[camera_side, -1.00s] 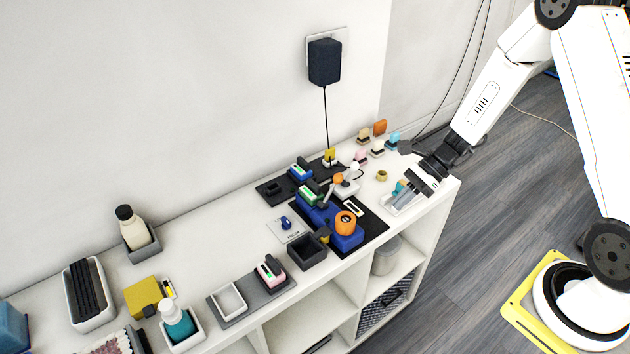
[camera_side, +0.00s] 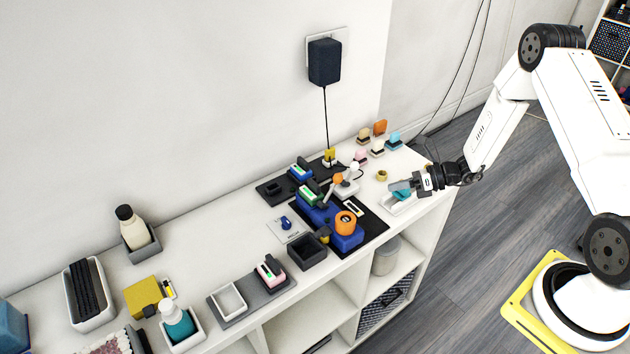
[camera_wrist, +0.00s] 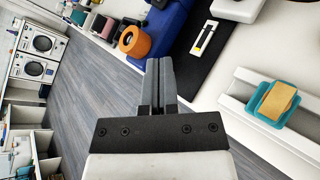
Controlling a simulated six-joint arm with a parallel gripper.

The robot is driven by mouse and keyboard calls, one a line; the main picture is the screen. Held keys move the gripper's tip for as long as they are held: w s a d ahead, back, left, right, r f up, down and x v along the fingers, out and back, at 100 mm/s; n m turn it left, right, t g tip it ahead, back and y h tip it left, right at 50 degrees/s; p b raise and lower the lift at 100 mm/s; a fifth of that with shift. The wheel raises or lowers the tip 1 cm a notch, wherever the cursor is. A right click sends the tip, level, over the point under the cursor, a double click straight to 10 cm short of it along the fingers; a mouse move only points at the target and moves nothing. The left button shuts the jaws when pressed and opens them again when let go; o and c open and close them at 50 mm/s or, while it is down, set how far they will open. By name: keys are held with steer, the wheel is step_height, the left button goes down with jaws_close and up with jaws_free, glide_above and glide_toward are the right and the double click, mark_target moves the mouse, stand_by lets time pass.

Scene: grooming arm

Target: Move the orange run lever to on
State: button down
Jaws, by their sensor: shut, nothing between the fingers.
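The orange run lever (camera_side: 338,178) shows in the side view as an orange knob on a slim grey stalk. It leans up and right beside the blue machine (camera_side: 349,239), which has a thick orange ring (camera_side: 345,222) at its front end. In the wrist view the blue machine (camera_wrist: 167,28) and orange ring (camera_wrist: 135,41) are at the top; the lever is not visible there. My gripper (camera_side: 394,188) is right of the lever, near the shelf's right end, apart from it. In the wrist view its fingers (camera_wrist: 160,62) are shut and empty. On and off marks are unreadable.
A white tray (camera_wrist: 239,101) with a teal and tan sponge (camera_wrist: 276,102) lies close to my gripper. A white-headed item (camera_side: 351,175) stands just right of the lever. A black box (camera_side: 307,250) sits in front. Free floor lies beyond the shelf edge.

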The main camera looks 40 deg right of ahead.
glide_toward(331, 190)
steer(key=a+f, duration=0.1)
steer(key=f, duration=0.1)
steer(key=a+f, duration=0.1)
steer(key=f, duration=0.1)
steer(key=shift+a, duration=0.1)
steer(key=shift+w+a+r, duration=0.2)
steer(key=shift+w+a, duration=0.05)
steer(key=shift+w, duration=0.2)
steer(key=shift+w+a+r, duration=0.15)
steer(key=shift+w+a, duration=0.1)
steer(key=shift+w, duration=0.15)
steer(key=shift+w+a+r, duration=0.2)
steer(key=shift+w+a, duration=0.05)
steer(key=shift+w, duration=0.2)
steer(key=shift+w+a+r, duration=0.15)
steer(key=shift+w+a, duration=0.05)
steer(key=shift+w, duration=0.25)
